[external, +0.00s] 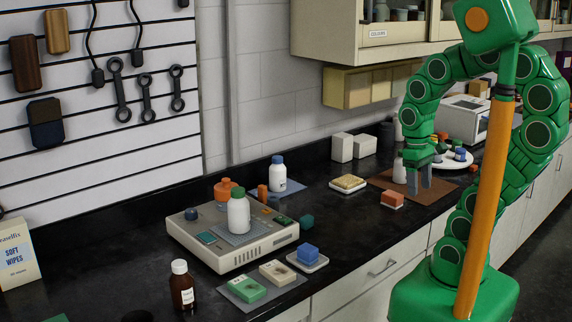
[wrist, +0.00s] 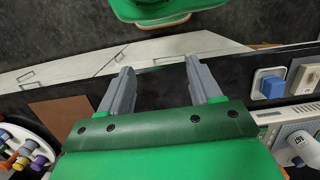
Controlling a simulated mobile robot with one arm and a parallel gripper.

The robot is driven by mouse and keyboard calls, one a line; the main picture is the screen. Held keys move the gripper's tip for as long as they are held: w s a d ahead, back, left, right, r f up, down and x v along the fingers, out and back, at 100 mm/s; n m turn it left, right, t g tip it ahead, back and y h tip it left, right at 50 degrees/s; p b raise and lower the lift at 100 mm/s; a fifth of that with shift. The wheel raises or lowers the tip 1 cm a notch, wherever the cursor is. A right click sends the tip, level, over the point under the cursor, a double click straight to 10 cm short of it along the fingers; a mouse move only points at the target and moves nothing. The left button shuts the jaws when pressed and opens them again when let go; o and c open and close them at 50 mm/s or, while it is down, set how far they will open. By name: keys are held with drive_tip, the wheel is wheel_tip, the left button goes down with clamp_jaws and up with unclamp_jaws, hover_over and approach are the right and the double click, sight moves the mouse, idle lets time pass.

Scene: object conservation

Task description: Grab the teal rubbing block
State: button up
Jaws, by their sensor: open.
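A green block (external: 249,288) lies on a grey mat nearer the front edge. My gripper (external: 420,180) is at the right, above the counter's front edge near the brown mat, well away from the teal block. In the wrist view my gripper (wrist: 158,68) is open, with nothing between its fingers.
A blue block (external: 309,251) on a white dish stands near the teal block; it also shows in the wrist view (wrist: 271,88). The device (external: 270,243) carries a white bottle (external: 239,214). An orange block (external: 391,197) and a tan pad (external: 348,182) stand between my gripper and the teal block.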

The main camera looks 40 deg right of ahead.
drive_tip(key=w+a+f+m+g+y, duration=0.2)
drive_tip(key=w+a+m+y, duration=0.15)
drive_tip(key=w+a, duration=0.35)
drive_tip(key=m+y, duration=0.7)
drive_tip(key=m, duration=0.1)
approach(307, 217)
drive_tip(key=s+a+r, duration=0.3)
drive_tip(key=s, duration=0.6)
drive_tip(key=w+f+m+y, duration=0.1)
drive_tip(key=w+f, duration=0.1)
drive_tip(key=w+d+f+m+t+y, duration=0.1)
drive_tip(key=w+f+m, duration=0.1)
drive_tip(key=w+d+f+m+t+y, duration=0.1)
drive_tip(key=w+f+m, duration=0.1)
drive_tip(key=w+f, duration=0.1)
drive_tip(key=shift+d, duration=0.25)
drive_tip(key=shift+x, duration=3.95)
drive_tip(key=shift+w+r, duration=0.1)
drive_tip(key=shift+r, duration=0.1)
drive_tip(key=c, duration=1)
